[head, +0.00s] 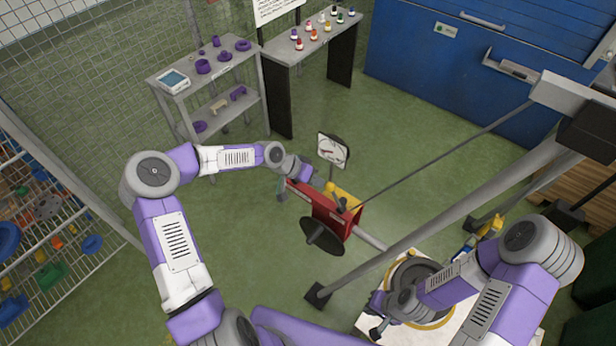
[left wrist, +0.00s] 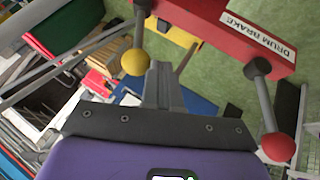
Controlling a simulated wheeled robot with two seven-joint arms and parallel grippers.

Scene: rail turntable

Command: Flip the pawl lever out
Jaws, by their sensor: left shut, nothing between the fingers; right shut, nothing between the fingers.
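The red winch housing (head: 333,217) sits on a grey rail frame near the middle of the head view. In the left wrist view the red housing (left wrist: 222,30) bears a "DRUM BRAKE" label. A lever with a yellow ball knob (left wrist: 135,62) hangs from its left part, and a lever with a red ball knob (left wrist: 278,148) stands by the label. Neither is marked as the pawl lever. My left gripper (left wrist: 158,72) is shut and empty, its fingers just right of the yellow knob; contact is unclear. My right gripper (head: 376,322) is low over the turntable, its fingertips hard to make out.
A round turntable (head: 445,318) on a pale base stands at the lower right. A dial gauge (head: 333,150) stands behind the winch. A thin rod and thick grey beams cross to its right. Shelves and a blue cabinet (head: 440,60) stand behind; green floor is clear between.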

